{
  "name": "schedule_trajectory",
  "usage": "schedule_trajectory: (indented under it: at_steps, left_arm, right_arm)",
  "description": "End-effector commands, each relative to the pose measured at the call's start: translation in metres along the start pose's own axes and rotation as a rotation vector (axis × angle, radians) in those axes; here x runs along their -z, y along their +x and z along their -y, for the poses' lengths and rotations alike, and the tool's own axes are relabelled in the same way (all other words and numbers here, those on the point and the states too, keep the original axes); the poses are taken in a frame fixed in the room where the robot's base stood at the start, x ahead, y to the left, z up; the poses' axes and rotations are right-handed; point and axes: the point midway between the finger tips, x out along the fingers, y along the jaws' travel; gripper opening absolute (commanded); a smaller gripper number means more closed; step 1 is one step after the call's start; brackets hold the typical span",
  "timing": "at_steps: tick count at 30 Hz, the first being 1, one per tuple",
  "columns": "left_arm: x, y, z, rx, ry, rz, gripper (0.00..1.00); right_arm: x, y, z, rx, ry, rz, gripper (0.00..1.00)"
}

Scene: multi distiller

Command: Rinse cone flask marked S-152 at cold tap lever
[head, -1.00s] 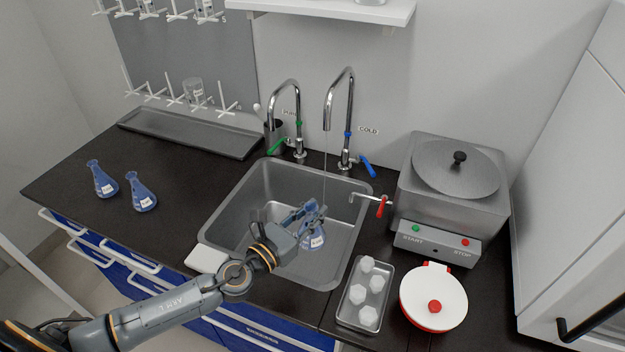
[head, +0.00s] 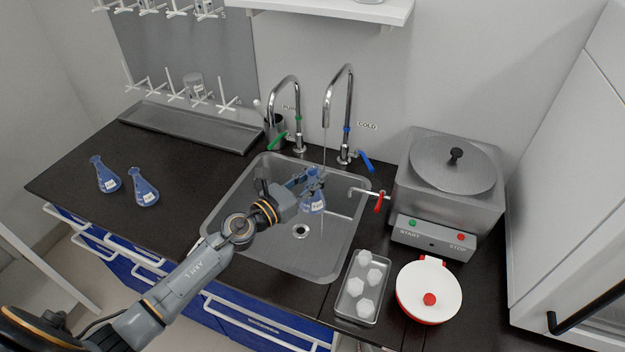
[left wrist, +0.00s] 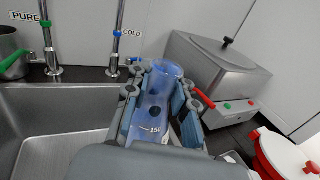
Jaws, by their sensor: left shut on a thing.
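My left gripper (head: 299,184) is shut on a blue-tinted cone flask (head: 312,203) and holds it upright over the sink (head: 265,255). In the left wrist view the flask (left wrist: 158,95) stands between the fingers, mouth up; part of its marking reads "150", and its label is too small to read. The cold tap (head: 346,115) has a blue lever (head: 366,161) turned out to the right. A thin stream of water falls from its spout towards the flask's mouth; I cannot tell if it enters. My right gripper is not in view.
Two more blue flasks (head: 107,179) stand on the left counter. The pure tap (head: 298,117) with a green lever is left of the cold one. A red-handled side tap (head: 380,201), a steel distiller (head: 450,195) and a tray (head: 345,300) are to the right.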

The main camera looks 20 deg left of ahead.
Motion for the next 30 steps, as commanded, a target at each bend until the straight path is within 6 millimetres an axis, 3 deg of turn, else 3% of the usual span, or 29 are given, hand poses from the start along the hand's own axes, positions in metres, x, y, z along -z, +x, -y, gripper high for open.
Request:
schedule_trajectory:
  at_steps: [30]
  left_arm:
    - [-0.001, 0.07, -0.029, 0.0, 0.0, 0.002, 0.0]
  right_arm:
    - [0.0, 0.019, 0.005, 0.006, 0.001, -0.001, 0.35]
